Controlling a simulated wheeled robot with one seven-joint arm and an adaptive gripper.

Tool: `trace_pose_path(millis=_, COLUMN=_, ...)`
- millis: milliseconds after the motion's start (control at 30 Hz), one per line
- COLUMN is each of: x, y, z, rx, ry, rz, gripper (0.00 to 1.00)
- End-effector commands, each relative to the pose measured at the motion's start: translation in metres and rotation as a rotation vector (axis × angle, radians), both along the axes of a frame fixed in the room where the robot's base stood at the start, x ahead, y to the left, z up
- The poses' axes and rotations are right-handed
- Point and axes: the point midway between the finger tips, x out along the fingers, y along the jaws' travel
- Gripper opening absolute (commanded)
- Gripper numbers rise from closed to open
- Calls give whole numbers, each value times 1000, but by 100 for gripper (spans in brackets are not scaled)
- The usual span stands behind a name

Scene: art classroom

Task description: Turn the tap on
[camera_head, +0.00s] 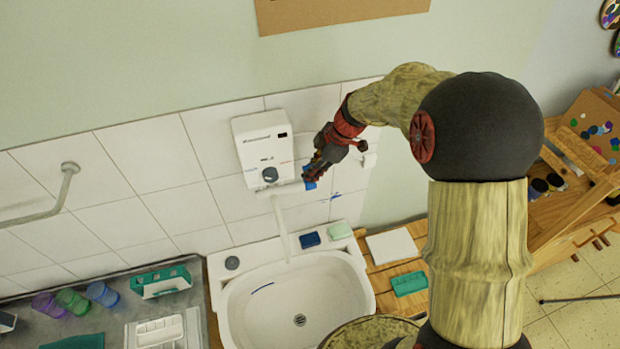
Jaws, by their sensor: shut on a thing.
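The tap is on a white wall-mounted water heater (264,148) above the sink. A white spout (281,225) comes down from it over the white basin (260,300). I cannot tell from this view whether water runs from it. A small blue tap handle (309,184) shows at the right end of the horizontal pipe under the heater. My gripper (314,172) reaches in from the right and is shut on this handle. Its fingers are dark with red parts and partly hide the handle.
A dark blue sponge (310,240) and a pale green soap block (340,231) lie on the sink's back rim. A grey counter with cups and a teal holder (160,282) is at left. A metal rail (45,212) juts from the wall. A wooden shelf stands at right.

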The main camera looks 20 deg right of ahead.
Motion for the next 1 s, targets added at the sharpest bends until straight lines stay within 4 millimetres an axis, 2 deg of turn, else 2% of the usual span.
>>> trace_pose_path(millis=400, x=-7, y=0, z=-5, rx=0, ry=-96, rz=-3, gripper=0)
trace_pose_path(millis=1000, x=-16, y=1, z=-4, rx=2, ry=-92, rz=-1, gripper=0)
